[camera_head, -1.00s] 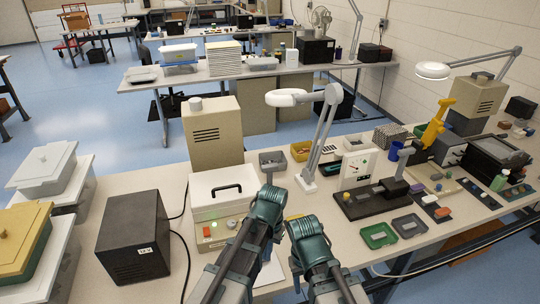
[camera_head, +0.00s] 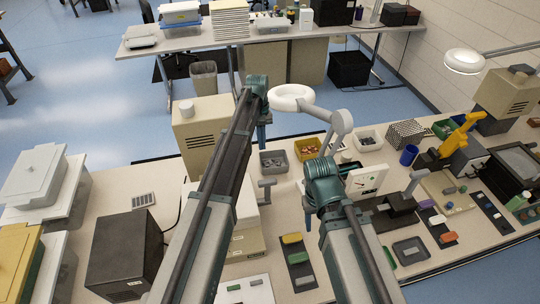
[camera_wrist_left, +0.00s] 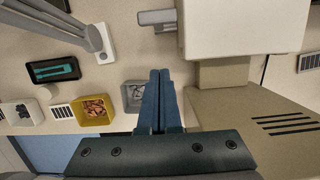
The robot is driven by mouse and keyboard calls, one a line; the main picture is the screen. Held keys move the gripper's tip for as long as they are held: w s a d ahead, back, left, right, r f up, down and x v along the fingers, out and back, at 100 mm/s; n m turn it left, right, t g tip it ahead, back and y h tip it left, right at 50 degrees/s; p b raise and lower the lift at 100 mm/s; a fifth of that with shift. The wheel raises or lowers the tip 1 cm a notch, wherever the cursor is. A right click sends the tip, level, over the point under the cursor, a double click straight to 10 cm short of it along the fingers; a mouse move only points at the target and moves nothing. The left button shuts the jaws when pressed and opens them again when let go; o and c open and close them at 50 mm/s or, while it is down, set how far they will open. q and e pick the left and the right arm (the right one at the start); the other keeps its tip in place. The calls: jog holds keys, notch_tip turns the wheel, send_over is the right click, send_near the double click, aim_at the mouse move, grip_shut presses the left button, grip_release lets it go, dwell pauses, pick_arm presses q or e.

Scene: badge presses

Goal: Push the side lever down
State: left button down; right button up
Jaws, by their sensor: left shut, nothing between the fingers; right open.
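A grey side lever (camera_head: 266,186) sticks out from the right side of a cream box-shaped press (camera_head: 247,226). In the left wrist view the lever (camera_wrist_left: 157,17) shows as a short grey bar beside the pale press body (camera_wrist_left: 240,25). My left gripper (camera_head: 263,135) is shut and empty, beyond the lever and above the far part of the bench. Its closed fingers (camera_wrist_left: 160,78) show apart from the lever in the left wrist view. My right gripper (camera_head: 311,208) is open and empty, to the right of the lever. My left arm hides much of the press.
A vented beige box (camera_head: 202,138) stands behind the press. A grey bin (camera_head: 273,162) and a yellow bin (camera_head: 307,149) lie at the bench's far side. A ring lamp (camera_head: 291,98) overhangs nearby. A dark box (camera_head: 124,255) stands at left.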

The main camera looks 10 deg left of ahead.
pick_arm(q)
jog(key=s+d+f+b, duration=0.2)
jog(key=s+f+b, duration=0.3)
jog(key=f+b, duration=0.4)
jog(key=shift+s+f+b, duration=0.15)
jog(key=shift+f+b, duration=0.2)
jog(key=shift+b, duration=0.15)
jog(key=shift+d, duration=0.1)
dwell(0.3)
